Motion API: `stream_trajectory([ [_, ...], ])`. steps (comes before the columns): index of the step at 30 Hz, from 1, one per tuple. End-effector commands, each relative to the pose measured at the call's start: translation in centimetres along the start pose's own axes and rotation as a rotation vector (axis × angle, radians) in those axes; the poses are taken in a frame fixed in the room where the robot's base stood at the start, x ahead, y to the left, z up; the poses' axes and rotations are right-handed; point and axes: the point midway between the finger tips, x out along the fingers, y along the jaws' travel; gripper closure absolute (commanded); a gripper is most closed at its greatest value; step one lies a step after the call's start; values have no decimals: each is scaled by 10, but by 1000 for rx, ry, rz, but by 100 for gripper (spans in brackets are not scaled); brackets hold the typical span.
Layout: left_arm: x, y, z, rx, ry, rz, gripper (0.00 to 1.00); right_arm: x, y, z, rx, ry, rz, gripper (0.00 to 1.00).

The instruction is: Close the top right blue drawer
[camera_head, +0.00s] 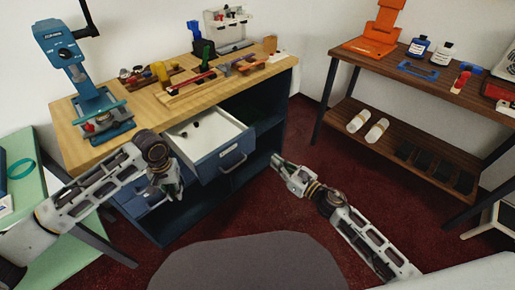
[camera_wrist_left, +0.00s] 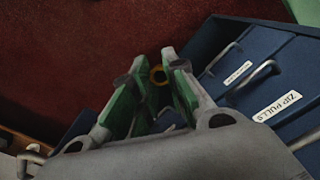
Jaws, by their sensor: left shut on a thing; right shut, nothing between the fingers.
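The blue drawer (camera_head: 222,156) with a white inside stands pulled out at the top right of the cabinet, with a few small dark things in it. Its grey handle (camera_head: 232,162) shows on the front. My left gripper (camera_head: 172,190) is in front of the cabinet, left of and below the open drawer's front.
Shut blue drawers (camera_wrist_left: 235,75), one labelled "ZIP PULLS", are beside my left fingers. The wooden counter (camera_head: 150,108) above holds a blue press (camera_head: 75,65) and several tools. A wooden shelf unit (camera_head: 430,80) stands at right. Red floor (camera_head: 275,210) lies clear between.

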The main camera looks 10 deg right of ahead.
Motion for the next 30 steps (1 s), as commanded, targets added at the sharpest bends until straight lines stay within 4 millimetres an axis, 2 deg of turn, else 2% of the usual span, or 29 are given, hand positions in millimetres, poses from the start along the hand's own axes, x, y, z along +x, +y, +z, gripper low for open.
stream_trajectory([
  [30, -5, 0, 0, 0, 0, 0, 92, 74, 0, 1, 0, -1, 0, 100],
])
